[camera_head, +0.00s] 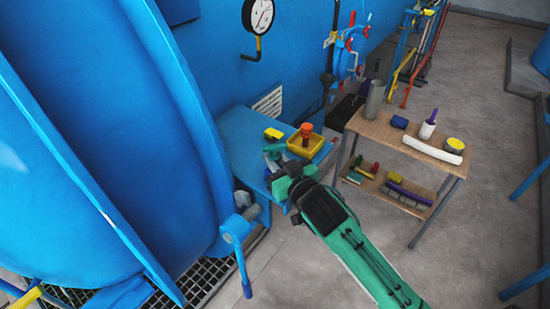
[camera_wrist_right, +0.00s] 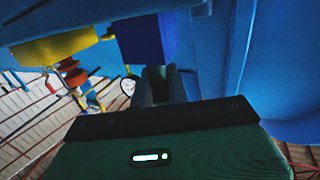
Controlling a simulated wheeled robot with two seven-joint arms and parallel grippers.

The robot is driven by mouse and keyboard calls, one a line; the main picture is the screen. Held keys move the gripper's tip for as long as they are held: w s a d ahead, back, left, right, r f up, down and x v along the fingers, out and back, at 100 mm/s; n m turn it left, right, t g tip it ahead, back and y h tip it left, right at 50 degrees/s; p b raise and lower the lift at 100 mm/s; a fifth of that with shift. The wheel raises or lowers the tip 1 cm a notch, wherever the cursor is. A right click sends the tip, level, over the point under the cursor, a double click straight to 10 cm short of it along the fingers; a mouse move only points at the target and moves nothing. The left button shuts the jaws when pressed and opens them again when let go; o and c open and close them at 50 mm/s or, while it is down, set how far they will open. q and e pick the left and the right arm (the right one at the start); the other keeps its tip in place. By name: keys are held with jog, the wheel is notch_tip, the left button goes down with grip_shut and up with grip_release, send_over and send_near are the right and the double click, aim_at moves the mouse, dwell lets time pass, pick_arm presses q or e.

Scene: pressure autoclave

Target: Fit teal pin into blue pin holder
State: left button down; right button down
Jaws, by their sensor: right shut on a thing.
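My right gripper (camera_head: 274,162) reaches over the blue side table from the lower right. It is shut on the teal pin (camera_head: 274,147), which shows as a short teal bar just past the fingers. In the right wrist view the gripper (camera_wrist_right: 165,75) shows dark fingers close together, and the pin cannot be made out between them. A dark blue block (camera_wrist_right: 147,40), which looks like the blue pin holder, is close to the fingertips in that view. Whether pin and block touch cannot be told. In the head view I cannot pick out the holder for certain. My left gripper is not in view.
A yellow tray (camera_head: 296,148) with a red-orange cylinder (camera_head: 306,130) stands on the blue side table (camera_head: 237,143), near a yellow item (camera_head: 273,133). The large blue autoclave (camera_head: 150,120) is on the left. A wooden cart (camera_head: 375,125) with several items stands right.

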jog(key=shift+f+b, duration=0.65)
jog(key=shift+f, duration=0.5)
jog(key=c, duration=1.3)
grip_release()
jog(key=shift+s+f, duration=0.1)
jog(key=shift+f, duration=0.05)
jog(key=shift+s+d+f, duration=0.1)
jog(key=shift+f, duration=0.05)
jog(key=b+v, duration=0.1)
jog(key=v, duration=0.3)
jog(key=b+v, duration=0.2)
jog(key=v, duration=0.3)
jog(key=b+v, duration=0.1)
jog(key=v, duration=0.3)
jog(key=shift+s+d+r+b, duration=0.15)
jog(key=shift+s+r+b, duration=0.05)
jog(key=shift+r+b, duration=0.2)
